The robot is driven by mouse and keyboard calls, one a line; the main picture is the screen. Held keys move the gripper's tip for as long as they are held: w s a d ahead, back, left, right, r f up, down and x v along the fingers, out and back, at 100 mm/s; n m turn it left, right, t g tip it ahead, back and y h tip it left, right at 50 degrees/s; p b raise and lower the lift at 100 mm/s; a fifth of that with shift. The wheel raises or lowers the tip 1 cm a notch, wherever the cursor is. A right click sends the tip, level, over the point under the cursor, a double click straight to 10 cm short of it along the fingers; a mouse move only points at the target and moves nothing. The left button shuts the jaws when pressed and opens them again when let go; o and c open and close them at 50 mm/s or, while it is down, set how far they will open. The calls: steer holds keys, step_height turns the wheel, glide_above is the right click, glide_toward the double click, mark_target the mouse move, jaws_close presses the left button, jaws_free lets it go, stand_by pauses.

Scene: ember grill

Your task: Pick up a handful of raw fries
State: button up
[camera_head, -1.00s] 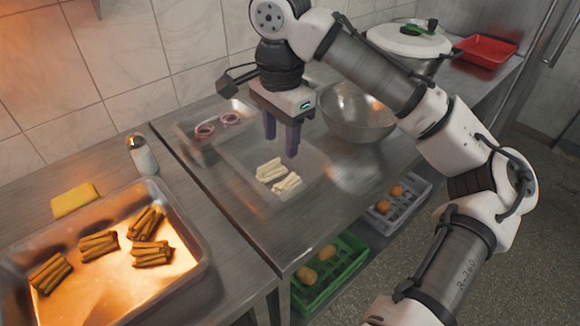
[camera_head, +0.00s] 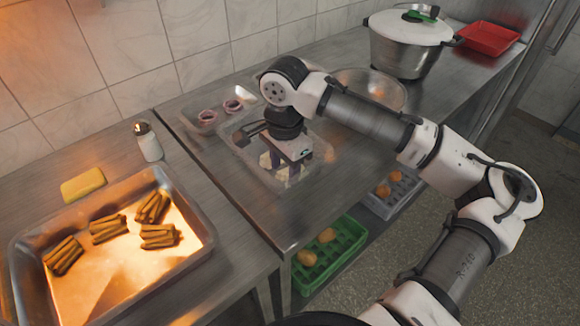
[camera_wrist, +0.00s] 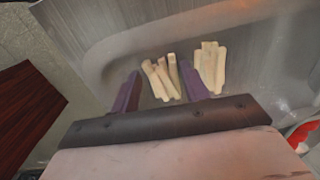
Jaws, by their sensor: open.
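Two small bundles of pale raw fries lie in a clear shallow container (camera_head: 262,178) on the steel counter. In the wrist view, one bundle of raw fries (camera_wrist: 162,78) lies just ahead of and between the purple fingers. The other bundle (camera_wrist: 209,66) lies to the right, beyond the right finger. My gripper (camera_wrist: 158,88) is open and empty, pointing down into the container. In the head view, my gripper (camera_head: 283,172) and wrist hide most of the fries.
A metal tray (camera_head: 190,262) with several bundles of browned fries stands at left, near a shaker (camera_head: 148,142) and a yellow sponge-like block (camera_head: 83,185). Onion rings (camera_head: 208,117) lie behind the container. A bowl (camera_head: 385,85) and a lidded pot (camera_head: 408,50) stand behind my arm.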

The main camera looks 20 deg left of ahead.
steer(key=shift+w+a+f, duration=0.1)
steer(key=shift+w+f, duration=0.15)
steer(key=shift+f, duration=0.3)
steer(key=shift+w+f, duration=0.25)
steer(key=shift+f, duration=0.3)
steer(key=shift+s+r, duration=0.25)
steer(key=shift+w, duration=0.15)
steer(key=c, duration=0.5)
steer(key=shift+c, duration=0.6)
